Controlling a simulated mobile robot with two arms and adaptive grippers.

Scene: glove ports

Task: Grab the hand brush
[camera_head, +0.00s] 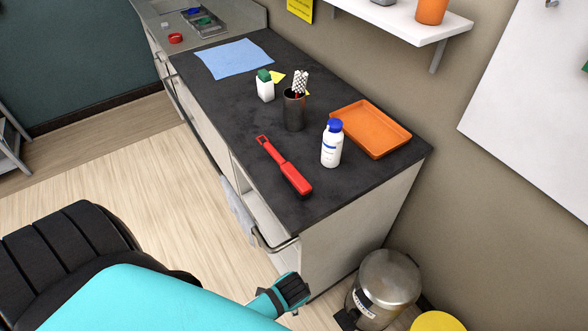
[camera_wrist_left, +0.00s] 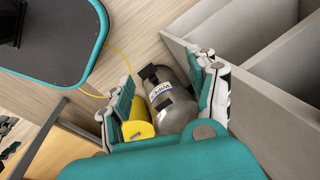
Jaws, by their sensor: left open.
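The red hand brush (camera_head: 284,167) lies flat on the dark countertop (camera_head: 222,108), near its front edge. Its handle with a hanging hole points to the back left and its dark bristle end to the front right. My left gripper (camera_head: 290,289) is low in front of the cabinet's near end, below counter height and well apart from the brush. In the left wrist view my left gripper (camera_wrist_left: 166,70) has its fingers spread with nothing held between them. The brush does not show in that view. My right gripper is in neither view.
A white bottle with blue cap (camera_head: 332,144), a dark pen cup (camera_head: 294,110) and an orange tray (camera_head: 370,129) stand behind the brush. A towel hangs on the front rail (camera_head: 272,246). A metal bin (camera_head: 386,284) and a yellow object (camera_head: 437,322) stand on the floor.

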